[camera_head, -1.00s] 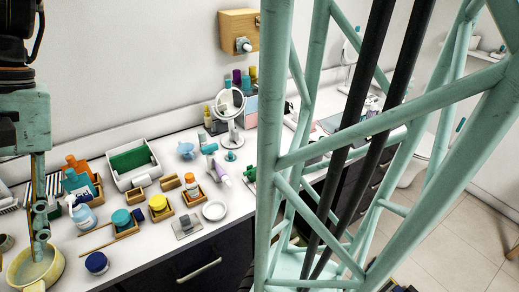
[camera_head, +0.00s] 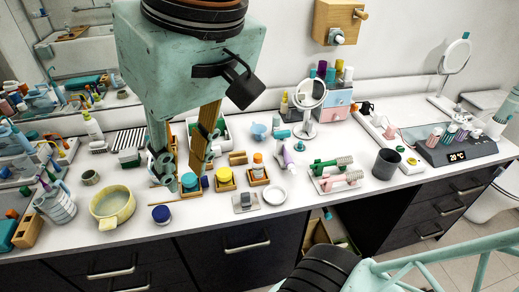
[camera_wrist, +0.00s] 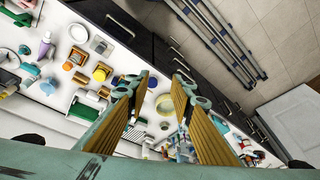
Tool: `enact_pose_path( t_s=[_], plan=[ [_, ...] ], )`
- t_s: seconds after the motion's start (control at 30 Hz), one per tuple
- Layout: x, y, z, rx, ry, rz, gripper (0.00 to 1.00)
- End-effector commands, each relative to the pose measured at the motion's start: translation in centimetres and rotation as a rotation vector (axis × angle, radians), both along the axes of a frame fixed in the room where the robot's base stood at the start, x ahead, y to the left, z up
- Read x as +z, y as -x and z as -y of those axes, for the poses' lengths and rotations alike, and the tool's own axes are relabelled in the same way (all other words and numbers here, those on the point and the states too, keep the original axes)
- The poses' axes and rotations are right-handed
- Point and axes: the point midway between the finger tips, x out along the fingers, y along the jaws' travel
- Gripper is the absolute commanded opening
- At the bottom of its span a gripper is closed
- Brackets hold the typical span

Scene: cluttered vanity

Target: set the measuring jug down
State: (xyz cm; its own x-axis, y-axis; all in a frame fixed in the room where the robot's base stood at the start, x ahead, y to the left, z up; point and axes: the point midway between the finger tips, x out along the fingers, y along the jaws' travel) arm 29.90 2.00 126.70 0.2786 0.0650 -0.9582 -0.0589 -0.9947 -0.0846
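A translucent grey-blue jug with marks on its side, which looks like the measuring jug (camera_head: 56,206), stands near the front edge at the far left of the counter in the head view. My gripper (camera_head: 180,172) is well to the right of it and points down over the counter, apart from the jug. Its two fingers are spread, and the wrist view shows nothing held between the fingertips (camera_wrist: 163,80). I cannot pick out the jug for certain in the wrist view.
A yellow pan (camera_head: 112,203) stands between the jug and my gripper. A blue-lidded jar (camera_head: 161,214), small wooden trays and a white dish (camera_head: 274,195) crowd the middle front. A dark cup (camera_head: 386,164) stands to the right. Small bare patches lie along the front edge.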

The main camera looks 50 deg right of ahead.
Motion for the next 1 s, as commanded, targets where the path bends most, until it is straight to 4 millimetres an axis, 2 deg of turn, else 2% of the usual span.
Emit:
enact_pose_path(
  t_s=[0.03,0.3,1.0],
  plan=[
    [-0.5,1.2,0.3,0.005,0.009,0.008,0.22],
    [-0.2,2.7,1.8,0.049,0.077,0.054,0.22],
    [-0.1,2.7,2.0,0.057,0.088,0.06,0.22]
  ],
)
